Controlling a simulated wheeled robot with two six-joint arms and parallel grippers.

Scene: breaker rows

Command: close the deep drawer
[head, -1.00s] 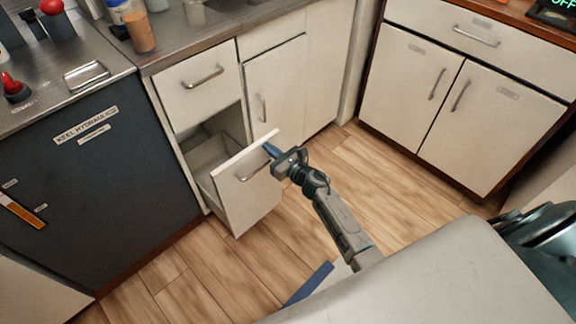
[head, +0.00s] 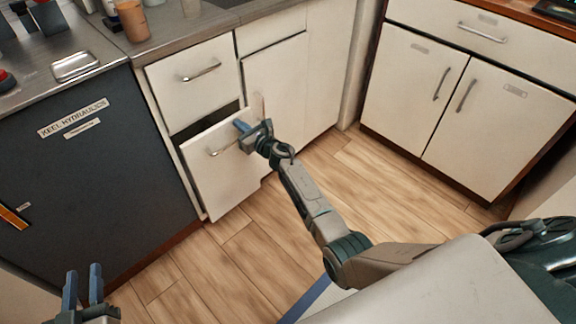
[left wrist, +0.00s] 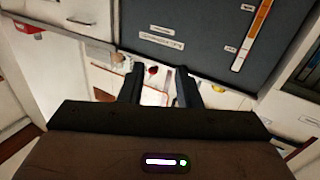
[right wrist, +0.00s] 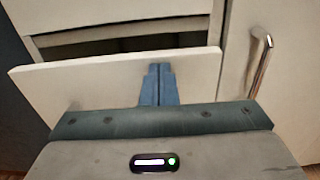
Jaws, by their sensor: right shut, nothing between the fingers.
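The deep drawer (head: 222,180) is the lower cream drawer under a shallower shut one. It stands slightly open, with a dark gap above its front. Its bar handle (head: 225,148) is on the front. My right gripper (head: 241,127) is shut and empty at the upper right part of the drawer front. In the right wrist view its blue fingers (right wrist: 158,84) are together against the drawer front (right wrist: 105,78), near its top edge. Whether they press on it I cannot tell for sure. My left gripper (head: 83,285) is open and empty at the lower left, away from the drawer.
A dark cabinet labelled Keel Hydraulics (head: 85,160) stands left of the drawer. A cupboard door (head: 278,95) with a handle is just right of it. A double-door cabinet (head: 450,110) stands at the right. The wooden floor (head: 240,260) in front is clear.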

